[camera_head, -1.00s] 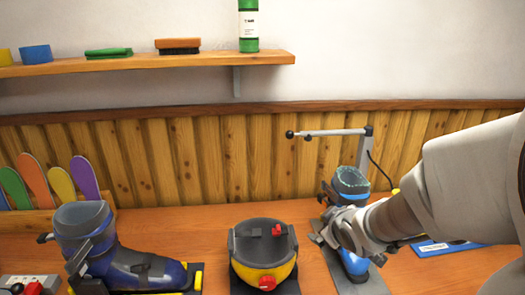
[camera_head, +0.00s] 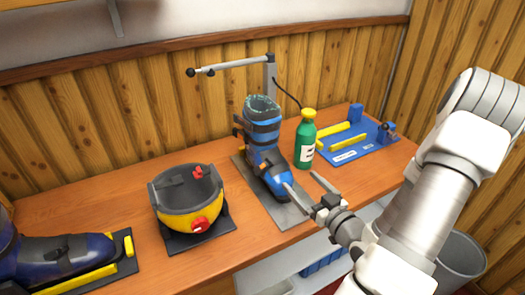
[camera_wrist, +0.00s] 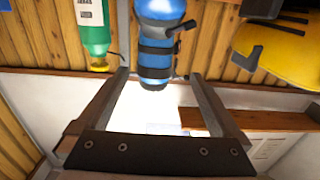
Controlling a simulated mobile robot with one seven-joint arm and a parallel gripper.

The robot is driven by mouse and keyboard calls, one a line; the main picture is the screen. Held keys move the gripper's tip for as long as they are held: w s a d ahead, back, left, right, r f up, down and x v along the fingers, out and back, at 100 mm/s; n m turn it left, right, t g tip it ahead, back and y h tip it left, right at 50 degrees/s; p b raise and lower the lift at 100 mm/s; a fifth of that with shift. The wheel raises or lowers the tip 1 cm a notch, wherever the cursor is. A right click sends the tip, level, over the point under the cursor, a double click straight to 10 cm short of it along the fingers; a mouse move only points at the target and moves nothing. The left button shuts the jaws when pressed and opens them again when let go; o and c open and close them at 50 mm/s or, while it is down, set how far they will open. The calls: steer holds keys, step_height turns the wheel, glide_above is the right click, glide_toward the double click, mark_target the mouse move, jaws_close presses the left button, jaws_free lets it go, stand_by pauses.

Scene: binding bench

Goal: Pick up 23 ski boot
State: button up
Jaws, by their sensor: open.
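A blue ski boot with dark straps and a pale fuzzy top (camera_head: 264,138) stands upright on a grey plate (camera_head: 284,212) at the middle of the bench. A darker blue boot (camera_head: 55,253) is cut off at the left edge. No number is readable on either. My gripper (camera_head: 299,181) is open and empty, its fingers pointing at the toe of the middle boot from the front right. In the wrist view the middle boot (camera_wrist: 158,40) appears upside down, beyond and between the spread fingertips (camera_wrist: 160,75). I cannot tell the gap to the toe.
A green bottle (camera_head: 305,140) stands just right of the boot. A yellow and black round holder (camera_head: 190,212) is to its left. A metal arm on a post (camera_head: 270,75) rises behind. A blue tray (camera_head: 350,148) lies at right. A grey bin (camera_head: 460,262) stands below.

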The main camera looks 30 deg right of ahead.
steer(key=b, duration=1.1)
glide_toward(270, 146)
steer(key=shift+w+a, duration=0.3)
steer(key=shift+w, duration=0.6)
steer(key=shift+w+f+b, duration=0.1)
steer(key=shift+w+b, duration=0.2)
steer(key=shift+w, duration=1.25)
steer(key=shift+w+f+b, duration=0.15)
steer(key=shift+w+b, duration=0.15)
steer(key=shift+w, duration=1.25)
jaws_close()
steer(key=shift+r, duration=0.15)
